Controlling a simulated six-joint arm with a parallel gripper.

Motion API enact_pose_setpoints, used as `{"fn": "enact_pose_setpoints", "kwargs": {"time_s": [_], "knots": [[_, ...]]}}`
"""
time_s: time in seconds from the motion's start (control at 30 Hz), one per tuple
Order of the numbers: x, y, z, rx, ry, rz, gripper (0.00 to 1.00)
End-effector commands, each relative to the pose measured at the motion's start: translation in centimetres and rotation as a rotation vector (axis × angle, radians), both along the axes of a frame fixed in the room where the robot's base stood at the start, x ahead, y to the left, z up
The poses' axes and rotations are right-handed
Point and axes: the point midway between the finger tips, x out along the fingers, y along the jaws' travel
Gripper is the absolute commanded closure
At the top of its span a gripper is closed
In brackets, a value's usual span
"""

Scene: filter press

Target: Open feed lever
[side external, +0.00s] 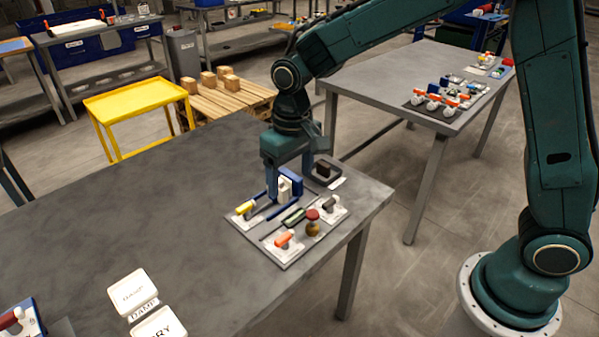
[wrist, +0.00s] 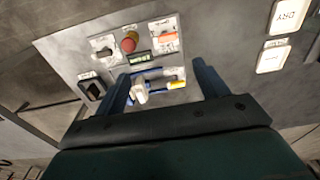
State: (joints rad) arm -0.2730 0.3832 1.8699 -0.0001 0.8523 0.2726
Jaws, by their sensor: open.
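My gripper (side external: 288,186) is open above the press panel (side external: 280,258), its fingers apart around the area of a blue-and-white press unit (side external: 291,186). The wrist view shows the open gripper (wrist: 162,70) with nothing held. No label reading "feed" is legible. The panel has a yellow-handled lever (side external: 245,207), an orange-handled lever (side external: 284,239) and a dark grey-handled lever (side external: 330,203), each on a pale plate. In the wrist view, the yellow handle (wrist: 176,85) is near the right finger, and the orange handle (wrist: 166,39) and grey handle (wrist: 103,54) are farther up.
A red knob (side external: 312,214) on a brass-coloured body stands between the orange and grey levers. A small green display (wrist: 141,57) is mid-panel. A black box (side external: 325,172) sits behind. Pads marked DAMP (side external: 131,291) and DRY (side external: 160,325) lie left. The table between is clear.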

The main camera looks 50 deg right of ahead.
Motion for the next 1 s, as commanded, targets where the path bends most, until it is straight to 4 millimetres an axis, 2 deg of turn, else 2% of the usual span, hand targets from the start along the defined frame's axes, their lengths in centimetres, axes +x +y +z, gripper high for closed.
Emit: {"fn": "enact_pose_setpoints", "kwargs": {"time_s": [0.1, 0.2, 0.67, 0.87, 1.0], "knots": [[0.7, 0.8, -1.7, -0.006, 0.023, 0.0, 0.27], [1.0, 1.2, -2.4, -0.009, 0.031, 0.0, 0.27], [1.1, 1.3, -3.3, -0.01, 0.036, -0.001, 0.27], [1.1, 1.3, -5.2, -0.011, 0.039, -0.001, 0.27], [1.1, 1.3, -7.1, -0.011, 0.039, -0.001, 0.27]]}}
